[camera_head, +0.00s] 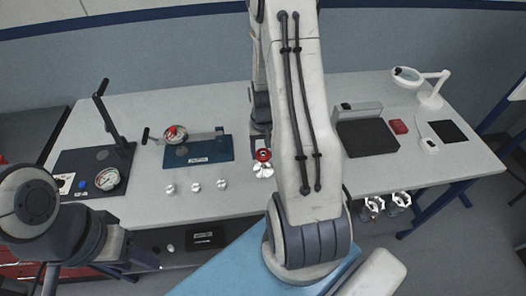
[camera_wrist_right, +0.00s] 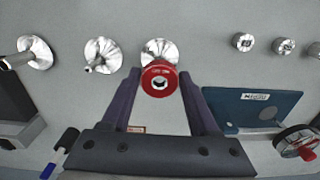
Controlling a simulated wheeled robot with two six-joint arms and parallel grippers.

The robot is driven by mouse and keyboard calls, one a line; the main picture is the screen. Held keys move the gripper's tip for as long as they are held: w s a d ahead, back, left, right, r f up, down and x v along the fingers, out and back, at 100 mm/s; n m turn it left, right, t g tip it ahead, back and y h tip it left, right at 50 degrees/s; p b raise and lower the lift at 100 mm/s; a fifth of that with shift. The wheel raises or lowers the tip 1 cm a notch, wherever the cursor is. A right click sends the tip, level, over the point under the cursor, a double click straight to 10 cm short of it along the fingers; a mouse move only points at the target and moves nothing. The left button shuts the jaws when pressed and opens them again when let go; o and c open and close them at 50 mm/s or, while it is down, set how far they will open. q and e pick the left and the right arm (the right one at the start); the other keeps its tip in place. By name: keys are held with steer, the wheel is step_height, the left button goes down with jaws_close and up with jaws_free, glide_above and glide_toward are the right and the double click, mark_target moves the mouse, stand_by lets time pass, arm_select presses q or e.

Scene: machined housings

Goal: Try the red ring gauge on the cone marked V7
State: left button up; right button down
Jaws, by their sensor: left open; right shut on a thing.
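My right gripper (camera_wrist_right: 162,88) is shut on the red ring gauge (camera_wrist_right: 160,70), which has a dark centre hole. The ring also shows in the head view (camera_head: 263,154), at the end of my right arm. A silver cone (camera_wrist_right: 160,48) shows right beside the ring; in the head view the cone (camera_head: 263,171) is just below it. I cannot tell whether ring and cone touch. Two more silver cones (camera_wrist_right: 103,53) (camera_wrist_right: 34,51) stand in a row in the wrist view. No V7 mark is legible. My left gripper (camera_head: 146,263) is open and empty at the lower left, off the table front.
Three small metal knobs (camera_head: 196,187) stand left of the cone. Behind them is a blue plate (camera_head: 214,152) with a dial gauge. A black lever stand (camera_head: 88,172) is at left, a magnifier lamp (camera_head: 428,88) at right. My right arm hides the table middle.

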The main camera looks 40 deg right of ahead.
steer(key=shift+f+b, duration=0.65)
steer(key=shift+f, duration=0.25)
steer(key=shift+r, duration=0.15)
stand_by(1.4)
steer(key=shift+r+p, duration=1.8)
steer(key=shift+r, duration=0.15)
step_height(320, 180, up, 5)
steer(key=p, duration=0.4)
steer(key=shift+f, duration=0.1)
